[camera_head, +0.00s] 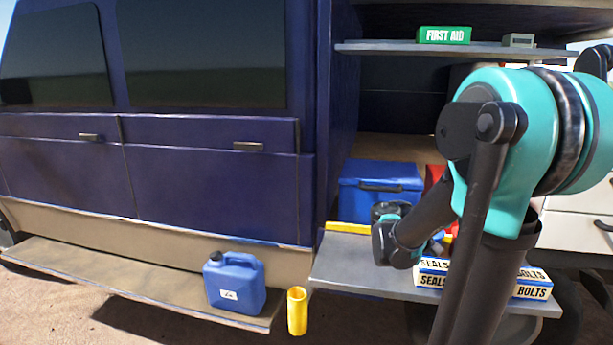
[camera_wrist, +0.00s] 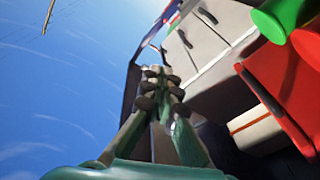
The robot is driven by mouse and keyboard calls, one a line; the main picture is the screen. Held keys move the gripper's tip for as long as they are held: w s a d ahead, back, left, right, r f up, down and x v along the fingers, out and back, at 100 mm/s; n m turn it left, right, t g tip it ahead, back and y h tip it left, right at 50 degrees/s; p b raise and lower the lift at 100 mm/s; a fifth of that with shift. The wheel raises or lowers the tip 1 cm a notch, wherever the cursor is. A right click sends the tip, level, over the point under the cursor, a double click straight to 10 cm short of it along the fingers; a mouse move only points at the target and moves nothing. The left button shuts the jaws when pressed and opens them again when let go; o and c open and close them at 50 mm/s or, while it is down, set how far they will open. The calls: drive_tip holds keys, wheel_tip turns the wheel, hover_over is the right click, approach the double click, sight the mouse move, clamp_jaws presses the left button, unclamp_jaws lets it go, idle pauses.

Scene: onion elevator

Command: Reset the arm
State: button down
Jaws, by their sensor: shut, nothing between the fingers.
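My arm rises at the right of the head view, with its turquoise elbow high and its dark links running down toward the vehicle's side ledge. In the wrist view my gripper (camera_wrist: 160,75) is shut and empty, its green fingers meeting at the dark tips. Sky and the pale drawers (camera_wrist: 205,45) lie behind the fingers. My gripper cannot be clearly made out in the head view, and the arm covers part of the ledge and the boxes there.
A blue jerrycan (camera_head: 235,284) stands on the running board (camera_head: 130,283), beside a yellow cylinder (camera_head: 297,311). A blue cooler (camera_head: 378,190) and SEALS and BOLTS boxes (camera_head: 432,281) are near the grey ledge (camera_head: 345,276). A green FIRST AID box (camera_head: 444,35) is on the upper shelf (camera_head: 390,48).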

drive_tip(key=s+a+f+n+t+y, duration=0.1)
drive_tip(key=a+f+n+y, duration=0.4)
drive_tip(key=f, duration=0.7)
drive_tip(key=s+a+f+n+t+y, duration=0.2)
drive_tip(key=s+a+f+n+y, duration=0.2)
drive_tip(key=a+f+y, duration=0.5)
wheel_tip(320, 180, down, 4)
drive_tip(key=shift+s+a+f+n+t, duration=0.15)
drive_tip(key=shift+a+f+n+t, duration=0.15)
drive_tip(key=shift+n, duration=0.3)
drive_tip(key=c, duration=2.2)
unclamp_jaws()
drive_tip(key=a+f+y, duration=0.1)
drive_tip(key=a, duration=0.2)
drive_tip(key=s+a+n+y, duration=0.1)
drive_tip(key=a+y, duration=0.1)
drive_tip(key=a, duration=0.1)
drive_tip(key=a+f+n+t+y, duration=0.1)
drive_tip(key=a, duration=0.2)
drive_tip(key=shift+s+a+f+y, duration=0.2)
drive_tip(key=shift+f+y, duration=0.1)
drive_tip(key=shift+y, duration=0.1)
drive_tip(key=shift+o, duration=1.3)
drive_tip(key=shift+a+n, duration=0.2)
drive_tip(key=shift+n, duration=0.1)
drive_tip(key=o, duration=0.4)
